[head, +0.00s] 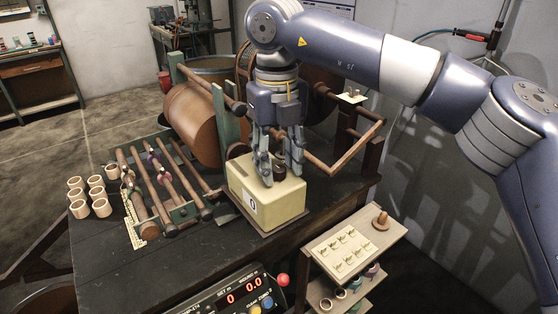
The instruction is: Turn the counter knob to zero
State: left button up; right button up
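The counter is a cream box (265,203) on the dark workbench, with a small white dial window on its front face. A dark knob (280,171) sits on its top. My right gripper (279,172) points down over the box, its two fingers spread to either side of the knob. The fingertips are at about the level of the box top; I cannot tell whether they touch the knob. The digit in the dial window is too small to read surely. My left gripper is not in view.
A large copper-coloured drum (195,122) and a wooden crank handle (345,150) stand close behind the counter. A rack of rollers (165,185) and several pale rings (88,195) lie to the left. A display panel (238,295) and a small shelf (352,245) are in front.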

aim_at(278, 169)
notch_tip(278, 169, up, 12)
dwell(0.7)
jog(key=shift+s+a+f, duration=0.1)
